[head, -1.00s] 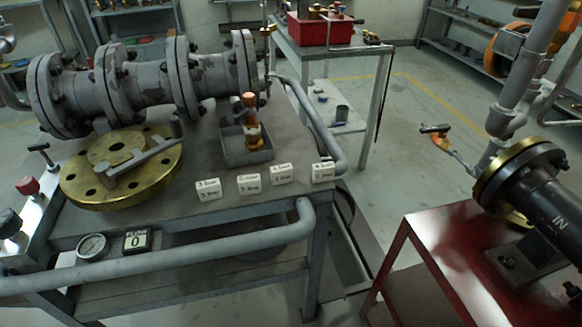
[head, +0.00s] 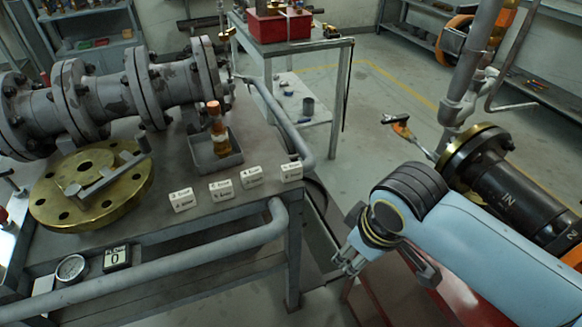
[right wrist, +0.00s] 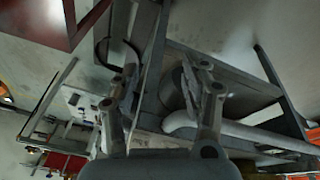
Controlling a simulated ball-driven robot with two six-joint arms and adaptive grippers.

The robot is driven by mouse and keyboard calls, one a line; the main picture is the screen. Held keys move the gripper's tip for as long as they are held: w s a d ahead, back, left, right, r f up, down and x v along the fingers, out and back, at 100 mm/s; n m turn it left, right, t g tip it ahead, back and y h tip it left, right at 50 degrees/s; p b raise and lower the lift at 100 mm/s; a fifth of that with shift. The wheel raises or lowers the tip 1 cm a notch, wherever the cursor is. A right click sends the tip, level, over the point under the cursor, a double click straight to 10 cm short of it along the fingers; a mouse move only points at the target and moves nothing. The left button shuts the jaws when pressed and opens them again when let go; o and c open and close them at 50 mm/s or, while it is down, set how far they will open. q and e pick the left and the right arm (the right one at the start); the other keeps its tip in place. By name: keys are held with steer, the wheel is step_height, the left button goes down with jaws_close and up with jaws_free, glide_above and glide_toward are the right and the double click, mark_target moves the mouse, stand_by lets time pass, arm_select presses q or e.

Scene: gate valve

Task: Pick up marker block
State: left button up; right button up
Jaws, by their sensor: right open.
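Several white marker blocks with dark lettering stand in a row on the grey bench top: a left one (head: 183,200), a second (head: 221,190), a third (head: 251,177) and a right one (head: 291,172) near the bench's right edge. My right gripper (head: 347,262) is in front and to the right of the bench, clear of the blocks. Its two fingers also show in the right wrist view (right wrist: 160,68), spread apart with nothing between them. I cannot make out the blocks for sure in that view. My left gripper is not in view.
A grey pipe rail (head: 160,265) runs along the bench front. A grey tray (head: 228,157) with an amber bottle (head: 217,128) stands behind the blocks. A brass flange (head: 62,208) lies left.

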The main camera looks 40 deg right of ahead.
steer(key=w+r+n, duration=0.3)
steer(key=w+r, duration=0.3)
steer(key=r, duration=0.1)
steer(key=n+g, duration=0.3)
steer(key=n, duration=0.7)
glide_toward(293, 165)
steer(key=shift+w+d+f+y+p, duration=0.15)
steer(key=shift+d+y+p, duration=0.1)
steer(key=shift+y+p, duration=0.2)
steer(key=shift+f, duration=0.3)
step_height(293, 165, down, 5)
steer(key=shift+r, duration=0.2)
steer(key=f, duration=0.3)
steer(key=f+b, duration=0.1)
steer(key=f, duration=0.1)
steer(key=shift+s+f, duration=0.2)
steer(key=shift+s, duration=0.15)
steer(key=shift+d, duration=0.1)
jaws_close()
steer(key=shift+r, duration=0.15)
